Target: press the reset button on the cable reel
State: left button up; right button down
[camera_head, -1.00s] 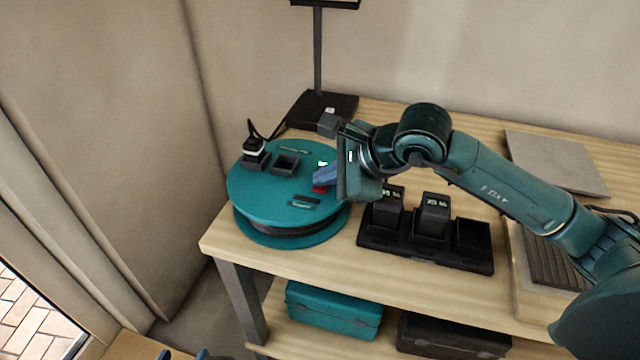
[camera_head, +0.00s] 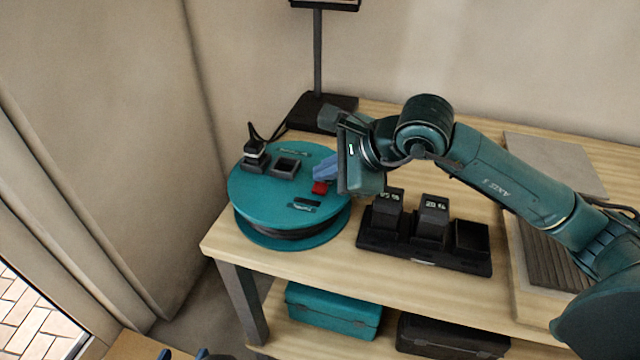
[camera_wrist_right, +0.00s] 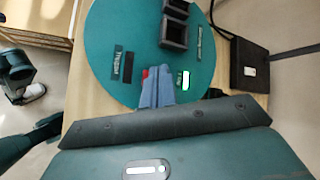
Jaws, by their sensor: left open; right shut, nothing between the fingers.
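The cable reel (camera_head: 250,190) is a teal disc with black cable wound under its top plate, at the left end of the bench. A red button (camera_head: 320,187) sits on its top; in the right wrist view only a red sliver (camera_wrist_right: 146,73) shows beside the fingers. A lit green indicator (camera_wrist_right: 186,80) shows beside the fingers in that view. My right gripper (camera_head: 321,173) is shut and empty, its blue fingers just above and behind the red button, apparently clear of it. My left gripper (camera_head: 184,355) is open at the bottom edge, mostly out of frame.
A black plug (camera_head: 255,152) and an empty black socket (camera_head: 285,165) stand on the reel. A black holder (camera_head: 425,255) with battery-like blocks is to its right. A black stand base (camera_head: 325,108) is behind. A grey tile (camera_head: 555,160) lies far right.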

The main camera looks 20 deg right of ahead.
aim_at(326, 189)
jog(key=shift+r+p, duration=1.4)
jog(key=shift+r, duration=1.15)
